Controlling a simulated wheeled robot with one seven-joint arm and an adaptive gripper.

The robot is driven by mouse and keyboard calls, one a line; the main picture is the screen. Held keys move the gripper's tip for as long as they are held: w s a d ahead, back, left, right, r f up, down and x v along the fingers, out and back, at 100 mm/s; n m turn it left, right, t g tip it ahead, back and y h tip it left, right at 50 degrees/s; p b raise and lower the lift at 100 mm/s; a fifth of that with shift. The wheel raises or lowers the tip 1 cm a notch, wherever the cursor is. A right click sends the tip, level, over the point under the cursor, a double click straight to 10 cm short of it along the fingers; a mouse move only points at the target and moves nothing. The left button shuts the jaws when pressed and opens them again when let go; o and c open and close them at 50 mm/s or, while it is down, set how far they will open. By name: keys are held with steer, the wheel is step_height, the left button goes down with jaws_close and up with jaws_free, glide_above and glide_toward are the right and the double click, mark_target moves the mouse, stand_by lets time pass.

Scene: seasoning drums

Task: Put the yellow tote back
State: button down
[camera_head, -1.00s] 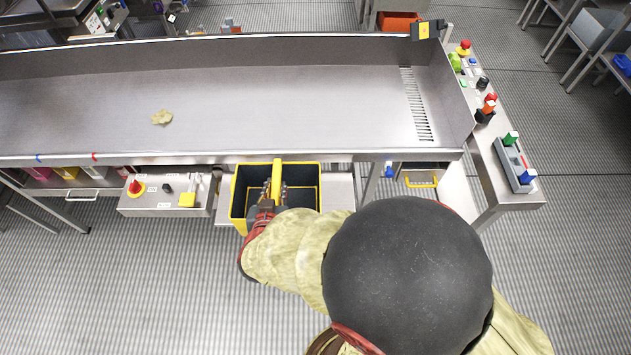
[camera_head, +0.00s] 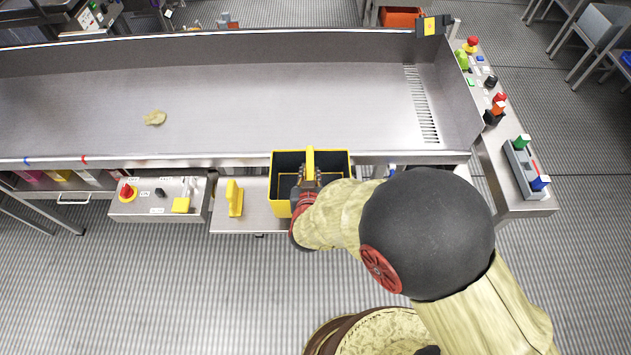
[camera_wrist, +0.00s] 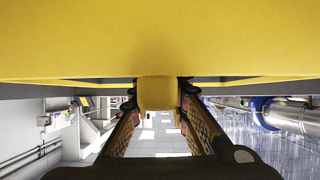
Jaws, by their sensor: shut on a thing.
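The yellow tote (camera_head: 282,207) has a yellow rim, a dark inside and a yellow handle bar across its middle. In the head view it is at the front edge of the steel trough, over the right part of a low shelf (camera_head: 256,221). I cannot tell whether it rests on the shelf. My gripper (camera_head: 307,178) is shut on the tote's handle. In the wrist view the yellow handle (camera_wrist: 157,93) sits between both fingers of my gripper (camera_wrist: 157,105), and yellow fills the top. My arm hides the tote's right side.
A yellow upright piece (camera_head: 234,199) stands on the shelf left of the tote. A control box (camera_head: 157,197) with a red button is further left. The steel trough (camera_head: 270,105) holds one small pale lump (camera_head: 155,118). Button panels are at the right end. Open floor lies in front.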

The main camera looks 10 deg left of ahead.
steer(key=shift+w+d+f+b, duration=0.2)
steer(key=shift+w+f, duration=0.05)
steer(key=shift+f, duration=0.6)
steer(key=shift+w+d+f+b, duration=0.15)
steer(key=shift+w+d+f, duration=0.15)
steer(key=shift+f, duration=0.6)
steer(key=shift+w+d+f+b, duration=0.15)
steer(key=shift+w+f+b, duration=0.1)
steer(key=shift+f, duration=0.6)
steer(key=shift+f, duration=0.15)
steer(key=c, duration=1.7)
jaws_free()
steer(key=shift+s+r, duration=0.15)
steer(key=shift+r, duration=0.1)
steer(key=p+v, duration=0.2)
steer(key=v, duration=0.9)
steer(key=shift+s+d+r, duration=0.1)
steer(key=shift+s, duration=0.3)
